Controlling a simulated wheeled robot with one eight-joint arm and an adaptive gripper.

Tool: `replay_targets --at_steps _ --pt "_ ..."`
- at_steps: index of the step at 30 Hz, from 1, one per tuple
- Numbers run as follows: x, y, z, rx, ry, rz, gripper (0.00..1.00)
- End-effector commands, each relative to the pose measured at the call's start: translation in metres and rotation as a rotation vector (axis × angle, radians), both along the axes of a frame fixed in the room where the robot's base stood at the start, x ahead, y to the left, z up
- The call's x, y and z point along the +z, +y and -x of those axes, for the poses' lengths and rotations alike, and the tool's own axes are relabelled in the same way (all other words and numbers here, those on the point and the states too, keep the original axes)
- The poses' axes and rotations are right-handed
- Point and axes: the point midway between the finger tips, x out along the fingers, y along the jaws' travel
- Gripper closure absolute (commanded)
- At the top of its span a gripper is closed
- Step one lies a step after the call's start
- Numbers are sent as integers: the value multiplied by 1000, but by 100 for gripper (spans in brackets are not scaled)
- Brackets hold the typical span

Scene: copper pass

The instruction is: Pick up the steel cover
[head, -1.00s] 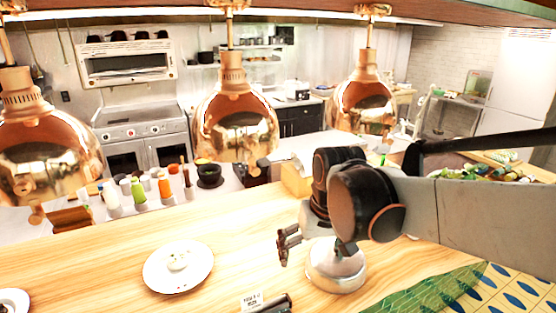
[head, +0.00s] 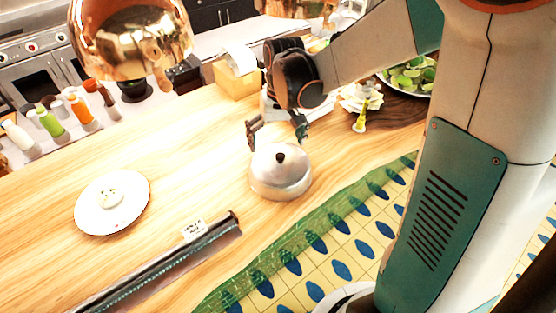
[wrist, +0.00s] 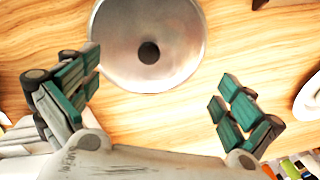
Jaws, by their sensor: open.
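The steel cover (head: 281,174) is a shiny dome with a dark knob on top. It sits on the wooden counter. In the wrist view the cover (wrist: 178,45) is at the top middle, seen from above, with its dark knob (wrist: 149,53) near its centre. My gripper (head: 278,128) is just behind the cover in the head view, with its jaws apart. In the wrist view my gripper (wrist: 155,93) has its green-padded fingers spread wide, with nothing between them. The knob lies ahead of the gap between the fingers.
A white plate (head: 90,213) with small items lies to the left. A long dark rail (head: 150,270) with a small label card stands in front. A patterned runner (head: 300,262) covers the near right. A copper lamp (head: 130,45) hangs above. Bare wood (head: 200,150) lies between plate and cover.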

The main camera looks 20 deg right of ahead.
Motion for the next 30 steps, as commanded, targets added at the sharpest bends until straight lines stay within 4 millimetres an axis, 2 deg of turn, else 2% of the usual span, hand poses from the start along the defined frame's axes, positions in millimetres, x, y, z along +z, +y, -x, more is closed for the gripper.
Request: replay_targets --at_steps 8,16,26,30 --pt "-21 1 1 0 0 0 0" --pt "-58 2 4 0 0 0 0" --pt "-63 2 4 0 0 0 0" --pt "-63 2 4 0 0 0 32"
